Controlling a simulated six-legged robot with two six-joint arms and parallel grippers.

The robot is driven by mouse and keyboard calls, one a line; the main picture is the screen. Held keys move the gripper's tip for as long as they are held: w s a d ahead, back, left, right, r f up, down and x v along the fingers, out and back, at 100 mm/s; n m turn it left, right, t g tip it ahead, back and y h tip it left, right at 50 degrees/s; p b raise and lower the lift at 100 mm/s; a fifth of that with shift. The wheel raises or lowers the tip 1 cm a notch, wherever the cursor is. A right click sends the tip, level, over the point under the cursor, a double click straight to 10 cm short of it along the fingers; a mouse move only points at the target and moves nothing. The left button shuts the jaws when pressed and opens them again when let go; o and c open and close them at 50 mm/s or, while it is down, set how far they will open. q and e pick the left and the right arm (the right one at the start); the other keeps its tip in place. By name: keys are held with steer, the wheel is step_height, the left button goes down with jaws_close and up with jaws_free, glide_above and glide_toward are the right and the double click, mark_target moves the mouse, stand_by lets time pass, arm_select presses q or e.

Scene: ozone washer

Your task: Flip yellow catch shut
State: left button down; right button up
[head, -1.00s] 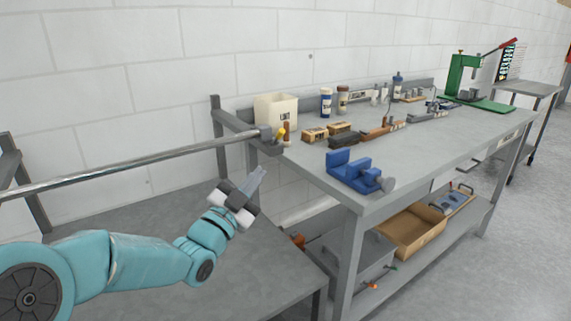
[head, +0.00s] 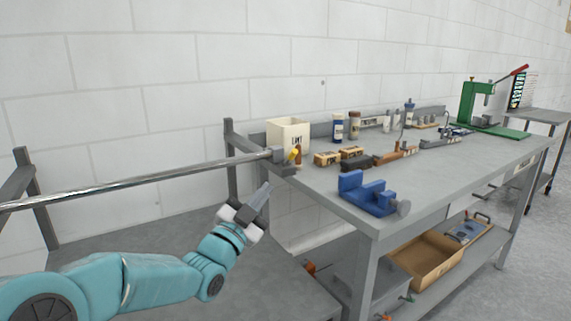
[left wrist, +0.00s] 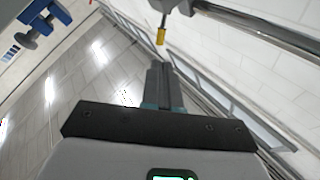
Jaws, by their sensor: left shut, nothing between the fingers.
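The yellow catch (head: 294,155) is at the right end of a grey metal bar (head: 150,178), at the left corner of the workbench. In the left wrist view the yellow catch (left wrist: 161,36) hangs beyond my fingertips, apart from them. My left gripper (head: 265,188) is shut and empty, below and to the left of the catch in the head view. Its closed fingers (left wrist: 161,68) also show in the left wrist view. My right gripper is not in view.
A blue vise (head: 368,194) stands at the bench's front edge. A cream bin (head: 287,132) and wooden-handled brushes (head: 328,158) are behind the catch. A green press (head: 480,105) stands far right. A cardboard tray (head: 428,258) is on the lower shelf.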

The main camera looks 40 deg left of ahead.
mark_target(291, 155)
arm_select(q)
steer(key=p+x, duration=0.1)
steer(key=x, duration=0.9)
steer(key=shift+w, duration=0.25)
steer(key=shift+a+r+n+g+y+p, duration=0.1)
steer(key=shift+r+n+g+y+p, duration=0.3)
steer(key=shift+n, duration=0.4)
steer(key=a+n+g+p, duration=0.1)
steer(key=n, duration=0.1)
steer(key=r+n+g+p, duration=0.1)
steer(key=n+g+p, duration=0.1)
steer(key=n, duration=0.1)
steer(key=w+a+r+n+g+p, duration=0.1)
steer(key=n, duration=0.1)
steer(key=shift+w+a+n+g+p, duration=0.1)
steer(key=shift+a+n+g+p, duration=0.2)
steer(key=shift+n, duration=0.1)
